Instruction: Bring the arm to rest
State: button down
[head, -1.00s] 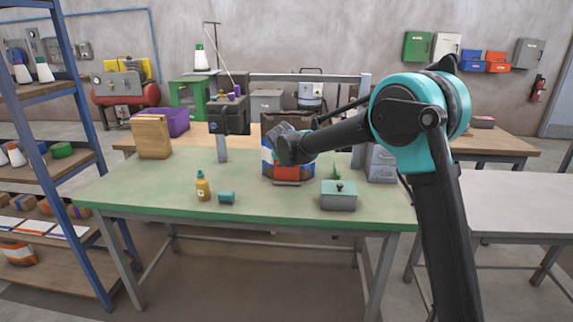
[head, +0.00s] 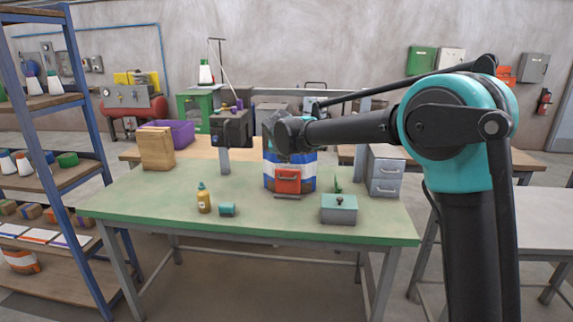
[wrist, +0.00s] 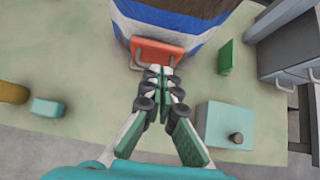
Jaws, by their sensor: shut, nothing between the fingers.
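My gripper (head: 283,152) is shut and empty. It hangs in front of the upper part of a blue, white and brown striped bag (head: 305,180) on the green-topped table (head: 150,200). In the wrist view, my gripper's closed fingertips (wrist: 157,75) appear just below a red-orange block with a metal handle (wrist: 152,51), at the bag's front. This block (head: 288,181) also shows in the head view. I cannot tell whether the fingertips touch it. The bag's top is partly hidden by my gripper. My arm reaches in from the right, its forearm nearly level above the table.
A grey-teal box with a knob (head: 339,210), a green upright piece (head: 337,184) and a grey drawer unit (head: 385,172) stand right of the bag. A yellow bottle (head: 203,200) and a teal block (head: 227,210) are left. The front left tabletop is clear.

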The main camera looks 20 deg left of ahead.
dwell(0.3)
jog(key=s+d+f+m+g+h, duration=0.1)
jog(key=s+d+f+m, duration=0.15)
jog(key=d+m, duration=0.6)
jog(key=s+d+f+m, duration=0.2)
jog(key=d+f+m, duration=0.1)
jog(key=d, duration=1.1)
jog(key=s+d+f+m+g+h, duration=0.1)
jog(key=s+d+f+m, duration=0.15)
jog(key=d+m, duration=0.6)
jog(key=s+d+f+m+g, duration=0.1)
jog(key=s+d+f+m, duration=0.6)
jog(key=s, duration=0.5)
jog(key=s+d+f+m+g, duration=0.1)
jog(key=s+d+f+m, duration=0.6)
jog(key=s+d+m, duration=0.4)
jog(key=s+d, duration=0.1)
jog(key=d, duration=0.2)
jog(key=shift+s+d+m+g, duration=0.2)
jog(key=shift+m+g, duration=0.1)
jog(key=shift+m, duration=0.1)
